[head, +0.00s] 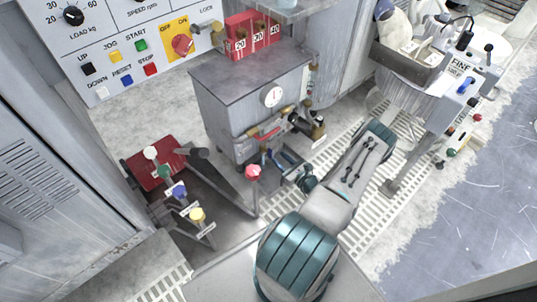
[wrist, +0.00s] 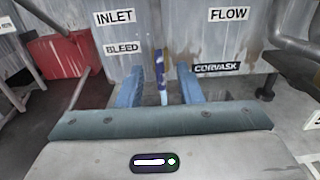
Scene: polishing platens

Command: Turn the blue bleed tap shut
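The blue bleed tap (wrist: 162,82) shows in the wrist view as a narrow, upright blue handle on the front of the grey cabinet (wrist: 185,40), right of the "BLEED" label (wrist: 123,49). My gripper (wrist: 160,84) is open, with one blue finger on each side of the handle. Gaps show between the handle and both fingers. The handle's lower end comes close to my gripper's palm edge in the picture. In the head view my gripper (head: 281,162) is low in front of the cabinet (head: 225,105); the tap cannot be made out clearly there.
A red-handled lever (head: 265,133) and brass fittings are on the cabinet above my gripper. A red knob (head: 253,172) stands left of it. A rack with white, green, blue and yellow knobs (head: 179,192) is farther left. Floor grating (head: 350,150) lies to the right.

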